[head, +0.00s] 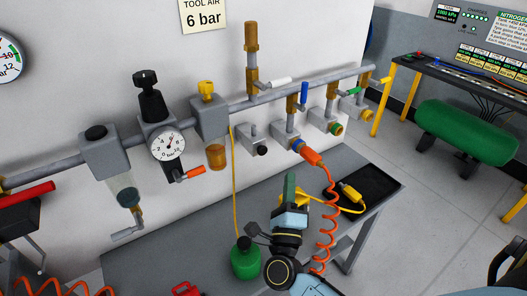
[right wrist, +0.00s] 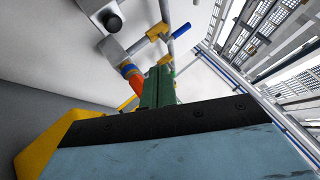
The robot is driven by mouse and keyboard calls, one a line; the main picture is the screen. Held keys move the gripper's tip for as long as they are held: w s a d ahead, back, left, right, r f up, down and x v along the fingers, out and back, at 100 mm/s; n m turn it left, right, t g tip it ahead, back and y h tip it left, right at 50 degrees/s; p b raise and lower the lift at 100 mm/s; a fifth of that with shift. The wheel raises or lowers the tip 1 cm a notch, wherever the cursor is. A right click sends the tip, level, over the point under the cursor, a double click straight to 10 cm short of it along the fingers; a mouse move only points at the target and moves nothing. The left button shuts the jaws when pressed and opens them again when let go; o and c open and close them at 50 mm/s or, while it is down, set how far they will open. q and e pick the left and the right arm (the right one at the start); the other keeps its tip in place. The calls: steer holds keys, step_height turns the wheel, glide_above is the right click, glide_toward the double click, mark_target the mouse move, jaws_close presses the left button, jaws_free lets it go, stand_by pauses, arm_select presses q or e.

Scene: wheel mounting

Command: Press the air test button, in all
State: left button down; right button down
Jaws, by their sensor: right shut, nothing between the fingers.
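My right gripper (head: 290,178) has green fingers that are shut with nothing between them; it points up in front of the wall pipework, above the grey bench. Its fingers also show in the right wrist view (right wrist: 160,85). A grey block with a black round knob (head: 261,151) sits on the pipe, up and left of the fingertips and apart from them. The same black knob appears at the top of the right wrist view (right wrist: 113,23). No label marks any part as the air test button. My left gripper is not in view.
An orange coiled hose (head: 329,215) hangs from an orange coupling (head: 311,156) just right of the gripper. A green bottle (head: 245,260) stands left of my arm. A gauge (head: 168,146) is further left.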

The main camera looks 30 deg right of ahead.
steer(key=shift+s+d, duration=0.1)
steer(key=shift+d, duration=0.05)
steer(key=b, duration=0.3)
glide_toward(262, 150)
steer(key=w+d+r, duration=0.2)
steer(key=w+d, duration=0.1)
steer(key=d, duration=0.2)
steer(key=shift+r, duration=0.35)
steer(key=shift+w, duration=0.15)
stand_by(1.5)
steer(key=shift+w+b, duration=0.35)
